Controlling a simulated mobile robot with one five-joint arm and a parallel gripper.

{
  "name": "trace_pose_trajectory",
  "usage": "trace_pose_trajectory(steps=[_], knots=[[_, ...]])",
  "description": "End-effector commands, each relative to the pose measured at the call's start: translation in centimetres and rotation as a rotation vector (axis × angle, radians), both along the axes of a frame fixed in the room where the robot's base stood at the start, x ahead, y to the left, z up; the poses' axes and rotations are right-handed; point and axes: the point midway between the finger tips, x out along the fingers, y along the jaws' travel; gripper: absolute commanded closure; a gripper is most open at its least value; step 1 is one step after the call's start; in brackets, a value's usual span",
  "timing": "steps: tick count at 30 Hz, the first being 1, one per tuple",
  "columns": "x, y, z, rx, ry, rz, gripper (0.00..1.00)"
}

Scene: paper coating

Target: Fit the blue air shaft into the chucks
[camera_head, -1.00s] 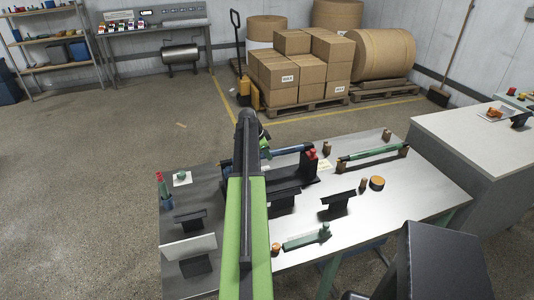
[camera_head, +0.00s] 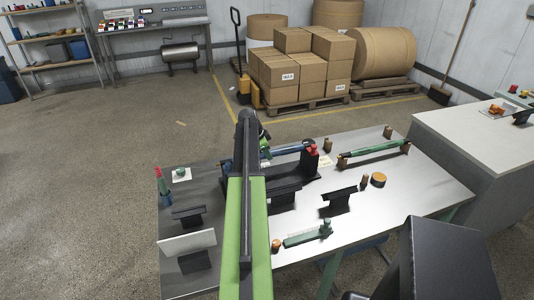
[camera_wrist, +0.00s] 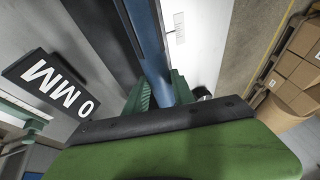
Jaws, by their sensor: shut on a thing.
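The blue air shaft (camera_head: 288,150) lies roughly level at the dark chuck stand on the table. Its left part is hidden behind my arm in the head view. The right chuck post (camera_head: 311,158) is black with a red top, and the shaft's right end is close to it; I cannot tell whether it is seated. The left chuck (camera_head: 226,166) is mostly hidden by my arm. In the wrist view, green fingers of my gripper (camera_wrist: 160,92) are shut around the blue shaft (camera_wrist: 148,40). The gripper itself is mostly hidden in the head view.
A green roller (camera_head: 375,148) rests on brown supports at the right. Black stands (camera_head: 338,199), an orange roll (camera_head: 378,180) and a green tool (camera_head: 307,235) occupy the table front. A pale upright panel (camera_head: 188,243) stands at front left. A grey counter (camera_head: 480,130) adjoins at right.

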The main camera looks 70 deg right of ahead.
Motion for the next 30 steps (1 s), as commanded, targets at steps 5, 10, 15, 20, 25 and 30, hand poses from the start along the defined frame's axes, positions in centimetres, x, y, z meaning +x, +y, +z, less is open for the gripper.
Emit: trace_pose_trajectory(steps=[5,10,15,20,25,30], knots=[[0.0,0.0,-0.5,-0.001,0.000,0.000,1.00],[0.0,0.0,-0.9,-0.001,0.000,0.000,1.00],[0.0,0.0,-1.3,-0.001,0.000,0.000,1.00],[0.0,0.0,-1.3,-0.001,0.000,0.000,0.61],[0.0,0.0,-1.3,-0.001,0.001,0.000,0.44],[0.0,0.0,-1.3,0.000,0.000,0.000,0.44]])
